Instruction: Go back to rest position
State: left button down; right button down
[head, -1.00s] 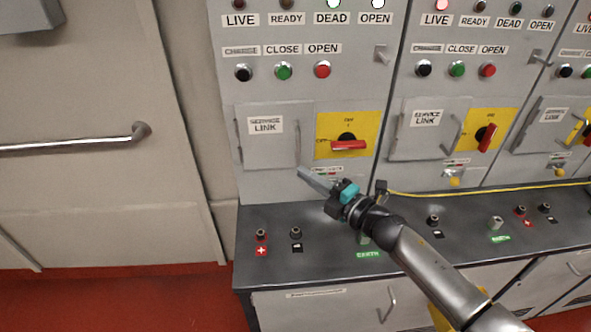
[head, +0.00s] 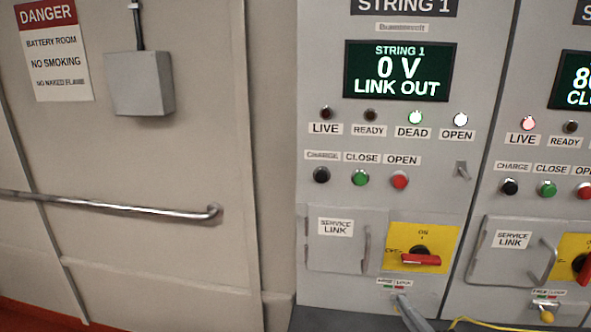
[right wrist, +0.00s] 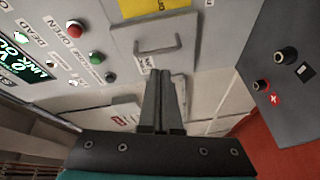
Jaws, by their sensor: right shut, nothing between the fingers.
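My right gripper (head: 410,313) shows only as a grey fingertip at the bottom of the head view, below the String 1 panel. In the right wrist view its two fingers (right wrist: 163,100) are together and empty, in front of the cabinet. The String 1 display (head: 398,71) reads 0 V, LINK OUT. The DEAD and OPEN lamps are lit. The red rotary handle (head: 420,260) lies level on its yellow plate. The service link door (head: 335,240) looks shut. My left gripper is not in view.
A second string cabinet (head: 515,200) with a lit LIVE lamp stands at the right. A wall rail (head: 120,208) and a grey box (head: 139,83) are at the left. A yellow cable (head: 490,322) runs along the bottom. Terminals (right wrist: 288,54) sit on the bench.

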jog(key=s+a+f+m+g+h, duration=0.1)
jog(key=s+a+f+m+g, duration=0.1)
jog(key=s+f+m+g, duration=0.45)
jog(key=s+a+f+m+g+h, duration=0.1)
jog(key=s+a+m+g, duration=0.2)
jog(key=s, duration=0.7)
jog(key=s+a+f+m+g+h, duration=0.1)
jog(key=s+f+m+g+h, duration=0.2)
jog(key=s+m, duration=0.4)
jog(key=s+f+n+g+y+b, duration=0.15)
jog(key=f+b, duration=0.25)
jog(key=f, duration=1.2)
jog(key=s+f+g+b, duration=0.15)
jog(key=f+b, duration=0.25)
jog(key=f, duration=1.1)
jog(key=s+d+f+b, duration=0.1)
jog(key=s+f+b, duration=0.2)
jog(key=s+f, duration=0.5)
jog(key=s+d+f+b, duration=0.1)
jog(key=s+f+b, duration=0.3)
jog(key=s+f, duration=0.4)
notch_tip(320, 180, down, 5)
jog(key=shift+d+r+g, duration=0.2)
jog(key=shift+d+g, duration=0.05)
jog(key=shift+g, duration=0.2)
